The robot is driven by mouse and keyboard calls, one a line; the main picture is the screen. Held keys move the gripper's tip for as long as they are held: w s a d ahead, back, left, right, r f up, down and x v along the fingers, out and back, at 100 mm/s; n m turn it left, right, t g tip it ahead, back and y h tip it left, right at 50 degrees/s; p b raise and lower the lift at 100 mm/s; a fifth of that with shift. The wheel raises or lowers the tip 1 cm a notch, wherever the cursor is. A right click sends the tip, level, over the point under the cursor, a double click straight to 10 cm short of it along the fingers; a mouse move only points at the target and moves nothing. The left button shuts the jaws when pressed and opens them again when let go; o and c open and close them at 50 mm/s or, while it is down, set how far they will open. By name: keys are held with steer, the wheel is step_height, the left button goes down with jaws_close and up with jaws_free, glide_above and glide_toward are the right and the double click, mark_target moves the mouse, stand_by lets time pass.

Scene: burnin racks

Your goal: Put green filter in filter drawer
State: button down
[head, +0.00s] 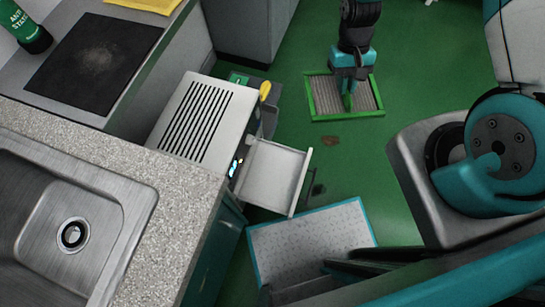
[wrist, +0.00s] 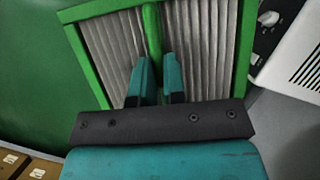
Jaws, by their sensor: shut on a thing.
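The green filter (head: 319,95) is a flat square panel with a green frame, grey pleats and a green middle bar. My gripper (head: 348,97) is shut on its middle bar and holds it. In the wrist view, the two teal fingers (wrist: 159,80) sit on either side of the bar, and the filter (wrist: 205,38) spreads out beyond them. The filter drawer (head: 273,176) is a light grey tray, pulled out from the front of the white slotted machine (head: 207,117). It looks empty. The filter is above and to the right of it in the head view.
A sink counter (head: 180,182) is at the left, beside the machine. A pale panel with a teal edge (head: 312,240) lies below the drawer in the head view. A yellow object (head: 265,91) is by the machine's back corner. Green floor is open around the filter.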

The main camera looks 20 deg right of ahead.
steer(key=s+a+f+m+y+b, duration=0.15)
steer(key=s+f+b, duration=0.25)
steer(key=f+b, duration=0.8)
steer(key=s+f+m+b, duration=0.2)
steer(key=s+f+b, duration=0.3)
steer(key=f+b, duration=0.7)
steer(key=s+a+f+m+b, duration=0.15)
steer(key=s+f+b, duration=0.25)
steer(key=f+b, duration=0.8)
steer(key=b, duration=1.4)
glide_above(271, 178)
steer(key=w+d, duration=0.1)
step_height(271, 178, down, 8)
steer(key=shift+t, duration=0.4)
step_height(271, 178, down, 5)
steer(key=b, duration=0.3)
steer(key=shift+w+d, duration=0.1)
steer(key=shift+d, duration=0.05)
steer(key=shift+w+f+b, duration=0.1)
steer(key=shift+b, duration=0.5)
steer(key=shift+r, duration=0.2)
